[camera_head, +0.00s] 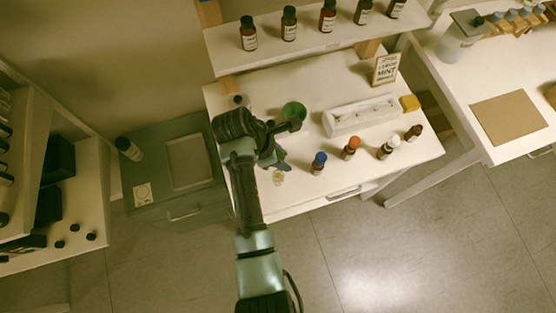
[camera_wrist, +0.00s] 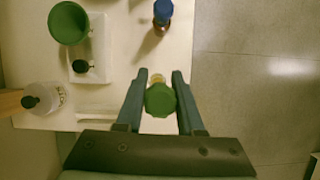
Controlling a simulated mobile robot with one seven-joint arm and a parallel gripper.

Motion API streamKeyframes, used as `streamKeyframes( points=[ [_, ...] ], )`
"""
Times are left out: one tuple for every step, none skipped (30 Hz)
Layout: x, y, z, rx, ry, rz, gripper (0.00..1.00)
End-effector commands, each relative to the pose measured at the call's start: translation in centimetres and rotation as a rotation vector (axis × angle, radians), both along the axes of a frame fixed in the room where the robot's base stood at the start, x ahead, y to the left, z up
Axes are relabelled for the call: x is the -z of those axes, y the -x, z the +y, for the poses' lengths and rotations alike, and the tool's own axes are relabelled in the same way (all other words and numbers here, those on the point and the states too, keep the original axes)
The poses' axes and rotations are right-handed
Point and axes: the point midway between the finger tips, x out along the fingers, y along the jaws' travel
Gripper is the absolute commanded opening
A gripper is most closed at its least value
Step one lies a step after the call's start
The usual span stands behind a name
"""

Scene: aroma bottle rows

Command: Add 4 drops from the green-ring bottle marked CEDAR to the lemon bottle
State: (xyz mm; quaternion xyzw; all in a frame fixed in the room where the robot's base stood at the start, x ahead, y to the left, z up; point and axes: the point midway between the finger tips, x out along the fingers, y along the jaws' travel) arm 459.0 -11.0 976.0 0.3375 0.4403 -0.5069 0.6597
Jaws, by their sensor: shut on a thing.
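My gripper (camera_wrist: 160,76) is shut on a green-topped bottle, whose green top (camera_wrist: 160,100) shows between the fingers in the wrist view. A small yellowish glass part (camera_wrist: 158,79) shows just past the top; I cannot tell if it belongs to the held bottle. In the head view a small pale yellow glass shape (camera_head: 278,178) shows just below my gripper (camera_head: 278,165), near the table's front left. The held bottle's label is hidden, so CEDAR cannot be read. I cannot make out which bottle is lemon.
Blue-capped (camera_head: 319,163), orange-capped (camera_head: 350,148), white-capped (camera_head: 388,147) and dark-capped (camera_head: 413,133) bottles stand to the right. A green cup (camera_head: 293,112), white tray (camera_head: 334,127) and MINT sign (camera_head: 386,68) are farther back. Several brown bottles line the shelf (camera_head: 268,53).

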Motion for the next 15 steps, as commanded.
streamKeyframes(
  points=[
    [0.0,0.0,0.0,0.000,0.000,0.000,0.24],
    [0.0,0.0,0.0,0.000,0.000,0.000,0.24],
    [-0.1,0.0,0.0,0.000,0.000,0.000,0.24],
    [-0.2,0.0,0.0,0.000,0.000,0.000,0.24],
    [-0.4,0.0,0.0,0.000,0.000,0.000,0.24],
    [-0.6,0.0,0.0,0.000,0.000,0.000,0.24],
    [-0.8,0.0,0.0,0.000,0.000,0.000,0.24],
    [-1.0,0.0,0.0,0.000,0.000,0.000,0.24],
    [-1.3,0.0,0.0,0.000,0.000,0.000,0.24],
    [-1.5,0.0,0.0,0.000,0.000,0.000,0.24],
    [-1.8,0.0,0.0,0.000,0.000,0.000,0.24],
    [-2.0,0.0,0.0,0.000,0.000,0.000,0.24],
    [-2.2,0.0,0.0,0.000,0.000,0.000,0.24],
    [-2.4,0.0,0.0,0.000,0.000,0.000,0.24],
    [-2.7,0.0,0.0,0.000,0.000,0.000,0.24]
  ],
)
